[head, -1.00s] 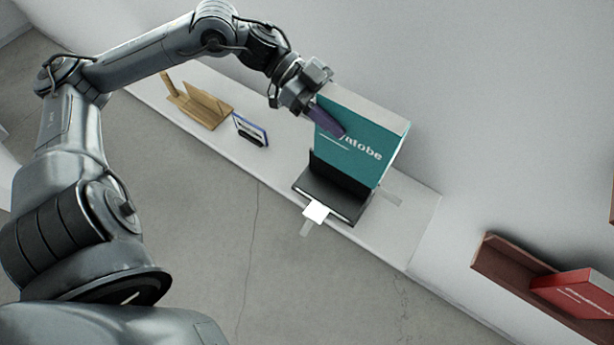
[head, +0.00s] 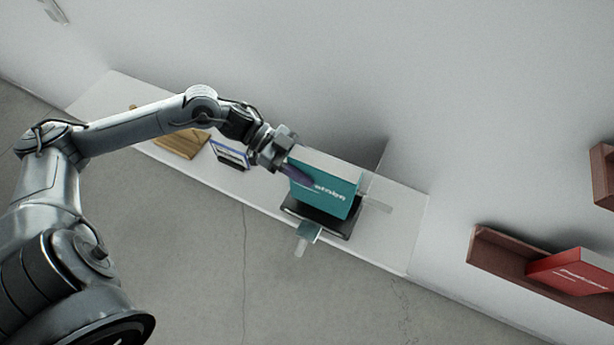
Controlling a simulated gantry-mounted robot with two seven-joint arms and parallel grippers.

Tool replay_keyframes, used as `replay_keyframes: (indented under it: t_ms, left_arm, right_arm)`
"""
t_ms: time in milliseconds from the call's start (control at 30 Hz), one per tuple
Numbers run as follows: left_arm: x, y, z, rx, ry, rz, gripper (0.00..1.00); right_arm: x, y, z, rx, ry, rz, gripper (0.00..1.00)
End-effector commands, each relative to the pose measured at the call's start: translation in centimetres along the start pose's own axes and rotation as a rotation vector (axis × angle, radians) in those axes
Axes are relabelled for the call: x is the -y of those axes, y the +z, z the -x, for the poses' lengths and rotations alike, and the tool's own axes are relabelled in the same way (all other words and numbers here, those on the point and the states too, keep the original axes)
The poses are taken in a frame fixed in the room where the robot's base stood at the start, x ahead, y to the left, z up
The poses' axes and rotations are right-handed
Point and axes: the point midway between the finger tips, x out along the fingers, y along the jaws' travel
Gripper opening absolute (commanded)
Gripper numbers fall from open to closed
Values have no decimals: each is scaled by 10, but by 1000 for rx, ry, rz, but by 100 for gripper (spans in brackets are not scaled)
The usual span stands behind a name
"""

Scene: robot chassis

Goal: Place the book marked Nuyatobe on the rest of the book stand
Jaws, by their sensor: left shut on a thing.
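The teal book (head: 337,199) has white lettering, now blurred, that reads as the end of Nuyatobe in the earlier frame. My left gripper (head: 298,174) is shut on its left side. The book stands upright at the black book stand (head: 350,232) on the white shelf. The book hides most of the stand, and I cannot tell whether its lower edge touches the rest.
A wooden stand (head: 182,145) and a small blue-framed stand (head: 231,152) sit left on the white shelf (head: 395,243). Wall shelves are at right; the lower shelf (head: 492,255) holds a red book (head: 575,270). The white shelf's right end is mostly clear.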

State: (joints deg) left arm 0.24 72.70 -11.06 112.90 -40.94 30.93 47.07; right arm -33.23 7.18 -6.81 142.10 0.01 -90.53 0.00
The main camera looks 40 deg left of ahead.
Motion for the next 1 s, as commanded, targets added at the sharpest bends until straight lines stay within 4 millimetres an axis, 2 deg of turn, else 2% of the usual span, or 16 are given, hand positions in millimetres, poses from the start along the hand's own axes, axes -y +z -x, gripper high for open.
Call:
replay_keyframes:
  t_ms: [267,600,1000]
  left_arm:
    - [1,9,-4,-4,-2,-4,0]
    - [2,40,-17,-5,-3,-4,0]
    - [1,44,-19,-4,-1,-4,0]
  right_arm:
    - [2,0,0,-1,-6,-6,43]
    - [3,0,-1,-2,-8,-8,43]
    - [1,1,-3,0,-2,0,43]
